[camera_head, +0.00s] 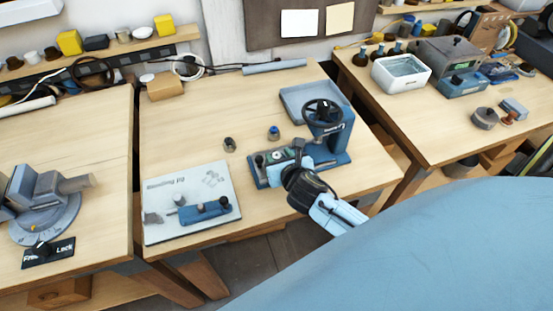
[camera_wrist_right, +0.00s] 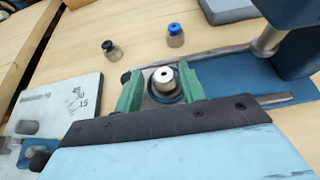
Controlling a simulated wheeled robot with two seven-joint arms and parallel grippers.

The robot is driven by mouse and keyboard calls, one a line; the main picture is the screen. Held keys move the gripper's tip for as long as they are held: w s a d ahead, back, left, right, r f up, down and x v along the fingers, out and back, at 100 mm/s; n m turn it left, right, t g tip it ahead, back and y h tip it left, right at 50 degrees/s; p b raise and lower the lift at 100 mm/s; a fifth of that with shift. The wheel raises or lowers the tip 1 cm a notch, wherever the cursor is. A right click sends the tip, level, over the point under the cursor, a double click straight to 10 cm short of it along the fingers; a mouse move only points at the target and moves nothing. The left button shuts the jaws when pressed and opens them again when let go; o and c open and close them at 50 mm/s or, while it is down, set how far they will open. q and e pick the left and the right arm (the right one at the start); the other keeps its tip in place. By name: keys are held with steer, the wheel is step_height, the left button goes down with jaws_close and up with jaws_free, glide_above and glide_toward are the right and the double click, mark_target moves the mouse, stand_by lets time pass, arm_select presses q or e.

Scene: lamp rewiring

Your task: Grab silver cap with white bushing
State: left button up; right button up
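The silver cap (camera_wrist_right: 163,80) stands upright in a dark round seat on the blue fixture (camera_wrist_right: 232,66). Its top is pale with a small dark hole, which looks like the white bushing. In the head view the fixture (camera_head: 325,162) stands mid-table, and the cap is too small to make out clearly. My right gripper (camera_wrist_right: 160,88) reaches in over the fixture from the front; it also shows in the head view (camera_head: 287,160). Green finger-like jaws lie on both sides of the cap, with gaps visible. My left gripper is not in view.
A black-topped cap (camera_wrist_right: 108,48) and a blue-topped cap (camera_wrist_right: 175,36) stand behind the fixture. A handwheel press (camera_head: 324,112) rises at its right, before a grey-blue tray (camera_head: 296,96). A white board (camera_head: 160,192) lies left.

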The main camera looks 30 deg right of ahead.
mark_target(276, 153)
steer(key=shift+f+b+x, duration=0.15)
steer(key=shift+b+x, duration=0.05)
steer(key=shift+x, duration=1.25)
steer(key=shift+f+b+x, duration=0.15)
steer(key=shift+x, duration=1.35)
steer(key=shift+s, duration=0.25)
steer(key=c, duration=0.8)
jaws_close()
step_height(276, 153, up, 9)
steer(key=shift+d+f+p, duration=0.1)
steer(key=shift+f+p, duration=0.05)
steer(key=shift+p, duration=0.95)
steer(key=shift+r, duration=0.65)
